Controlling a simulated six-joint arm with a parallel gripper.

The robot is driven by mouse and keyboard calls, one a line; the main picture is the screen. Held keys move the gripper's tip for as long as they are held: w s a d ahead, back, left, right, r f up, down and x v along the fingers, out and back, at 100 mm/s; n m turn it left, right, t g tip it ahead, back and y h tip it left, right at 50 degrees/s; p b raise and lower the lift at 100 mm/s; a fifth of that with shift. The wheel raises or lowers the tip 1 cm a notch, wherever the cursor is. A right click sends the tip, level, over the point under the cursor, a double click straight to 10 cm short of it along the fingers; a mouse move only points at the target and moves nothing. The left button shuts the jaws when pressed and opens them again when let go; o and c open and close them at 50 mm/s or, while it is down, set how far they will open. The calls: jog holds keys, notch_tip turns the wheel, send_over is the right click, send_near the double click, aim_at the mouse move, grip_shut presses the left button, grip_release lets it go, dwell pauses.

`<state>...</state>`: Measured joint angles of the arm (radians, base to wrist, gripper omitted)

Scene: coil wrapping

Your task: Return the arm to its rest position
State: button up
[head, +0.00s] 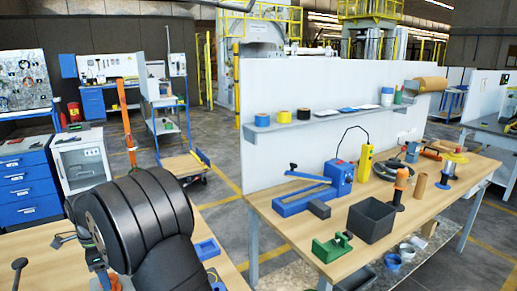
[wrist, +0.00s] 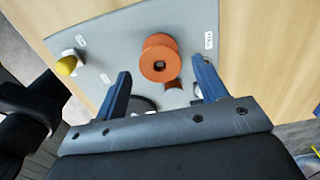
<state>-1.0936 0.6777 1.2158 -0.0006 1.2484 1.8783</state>
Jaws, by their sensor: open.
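My gripper (wrist: 161,67) shows in the wrist view with its two blue fingers spread apart and nothing held between them. Beyond the fingertips an orange spool-like coil (wrist: 160,58) stands on a grey board (wrist: 125,32). A shorter coppery piece (wrist: 174,92) sits just below it in the picture, and a dark round part is partly hidden behind the left finger. In the head view my black arm fills the lower left and hides most of the gripper and the board.
A yellow-topped knob (wrist: 67,65) stands at the board's left. Bare wood (head: 225,232) shows right of my arm.

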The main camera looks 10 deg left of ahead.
notch_tip(320, 180, down, 4)
jog(key=shift+r, duration=2.75)
